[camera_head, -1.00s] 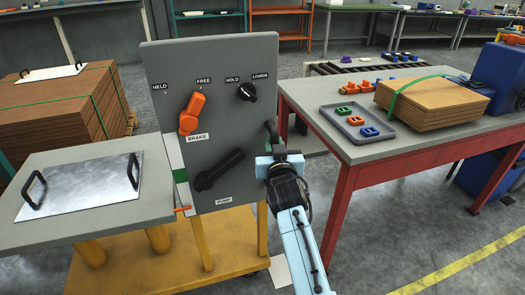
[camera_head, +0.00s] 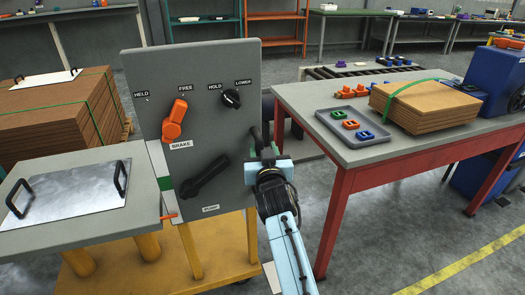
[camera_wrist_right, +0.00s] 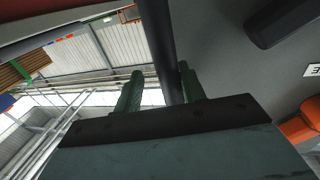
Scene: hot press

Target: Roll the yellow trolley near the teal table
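The yellow trolley (camera_head: 162,268) carries an upright grey panel (camera_head: 205,75) and a grey platform (camera_head: 75,233). A metal plate (camera_head: 70,192) with two black handles lies on the platform. The orange brake lever (camera_head: 174,120) points up toward FREE. My right gripper (camera_head: 264,150) is at the panel's right edge, around a dark push bar (camera_head: 267,130). In the right wrist view the bar (camera_wrist_right: 160,45) runs between my two green fingers (camera_wrist_right: 160,88), which look closed on it. My left gripper is out of view. A teal edge (camera_head: 3,175) shows at far left; I cannot identify it as the table.
A red-framed table (camera_head: 420,150) stands close on the right, with a tray and stacked boards. Stacked brown boards (camera_head: 50,118) stand behind the platform at left. A teal shelf (camera_head: 205,20) is at the back. Open floor (camera_head: 400,235) lies front right.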

